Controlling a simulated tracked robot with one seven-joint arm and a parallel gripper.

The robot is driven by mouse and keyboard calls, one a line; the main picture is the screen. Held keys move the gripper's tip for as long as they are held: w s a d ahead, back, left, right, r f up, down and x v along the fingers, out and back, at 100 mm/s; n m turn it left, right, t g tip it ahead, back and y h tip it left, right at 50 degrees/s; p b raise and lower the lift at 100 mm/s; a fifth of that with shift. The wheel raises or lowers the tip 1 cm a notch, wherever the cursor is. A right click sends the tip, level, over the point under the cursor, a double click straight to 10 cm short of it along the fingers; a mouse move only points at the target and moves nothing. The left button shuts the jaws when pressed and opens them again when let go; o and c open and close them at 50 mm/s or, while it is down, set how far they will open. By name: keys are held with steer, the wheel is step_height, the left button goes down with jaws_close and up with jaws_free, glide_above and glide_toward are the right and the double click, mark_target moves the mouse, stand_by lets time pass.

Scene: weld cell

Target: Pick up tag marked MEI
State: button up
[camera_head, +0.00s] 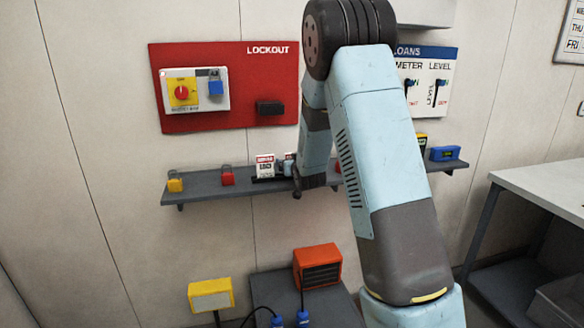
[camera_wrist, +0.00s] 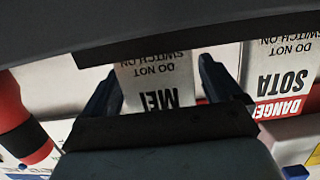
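The tag marked MEI (camera_wrist: 160,88) is a white card with black print, upside down in the wrist view. It stands between the two dark fingers of my gripper (camera_wrist: 158,75). The fingers are spread, one beside each edge of the card, with a narrow gap showing on the right. The card's red top is hidden behind a dark part of my gripper. In the head view my gripper (camera_head: 298,180) is at the shelf, and a partly hidden tag (camera_head: 288,160) shows beside it.
A tag marked SOTA (camera_wrist: 280,80) stands close to the right finger; it seems to be the left tag (camera_head: 265,165) in the head view. The grey shelf (camera_head: 222,188) also bears a yellow padlock (camera_head: 175,184) and a red padlock (camera_head: 227,177). A red lockout board (camera_head: 240,115) is above.

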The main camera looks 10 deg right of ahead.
steer(key=c, duration=1)
steer(key=shift+r, duration=0.15)
